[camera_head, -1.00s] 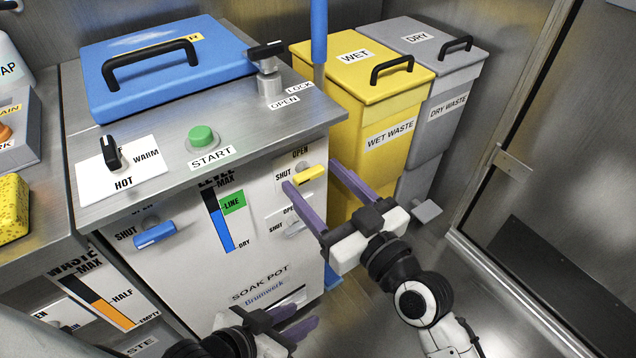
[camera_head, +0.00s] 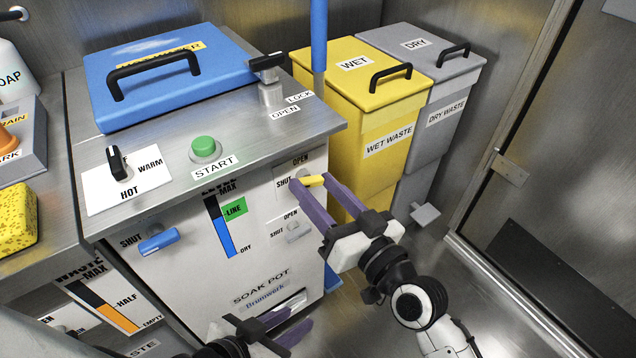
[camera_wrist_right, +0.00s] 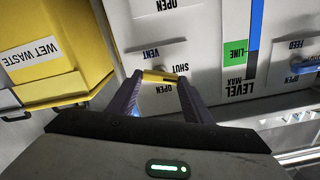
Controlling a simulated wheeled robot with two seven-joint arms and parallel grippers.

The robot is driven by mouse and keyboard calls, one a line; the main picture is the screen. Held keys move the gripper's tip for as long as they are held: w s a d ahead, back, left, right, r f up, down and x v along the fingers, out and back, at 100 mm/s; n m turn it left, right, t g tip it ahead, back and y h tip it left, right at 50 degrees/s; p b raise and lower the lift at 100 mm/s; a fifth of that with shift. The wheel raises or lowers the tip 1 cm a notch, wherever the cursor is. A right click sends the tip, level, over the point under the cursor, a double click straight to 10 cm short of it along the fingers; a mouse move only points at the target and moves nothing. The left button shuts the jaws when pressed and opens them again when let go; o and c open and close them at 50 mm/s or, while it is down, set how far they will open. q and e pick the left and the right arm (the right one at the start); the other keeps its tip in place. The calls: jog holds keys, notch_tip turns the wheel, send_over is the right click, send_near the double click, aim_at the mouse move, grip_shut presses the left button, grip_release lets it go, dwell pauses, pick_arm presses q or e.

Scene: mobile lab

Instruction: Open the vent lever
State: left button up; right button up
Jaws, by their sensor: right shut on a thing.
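The vent lever (camera_head: 314,181) is a short yellow bar on the white front of the soak pot, beside its OPEN and SHUT labels. It lies roughly crosswise in the head view. My right gripper (camera_head: 311,184) is at it, with one purple finger at each end of the bar. In the right wrist view the yellow lever (camera_wrist_right: 160,76) spans the gap between the two fingertips, near the VENT label (camera_wrist_right: 152,52). My left gripper (camera_head: 300,322) is low in front of the soak pot, partly cut off by the bottom edge; its finger gap is unclear.
A blue lever (camera_head: 159,241) is farther left on the panel. A green START button (camera_head: 205,147) is on top. The yellow wet-waste bin (camera_head: 378,105) stands close to the right. Floor is clear at lower right.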

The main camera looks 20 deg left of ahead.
jog(key=shift+m, duration=0.4)
jog(key=o, duration=1.1)
jog(key=shift+c, duration=0.2)
jog(key=shift+d, duration=0.1)
jog(key=p+v, duration=0.1)
jog(key=v, duration=0.9)
jog(key=shift+s, duration=0.1)
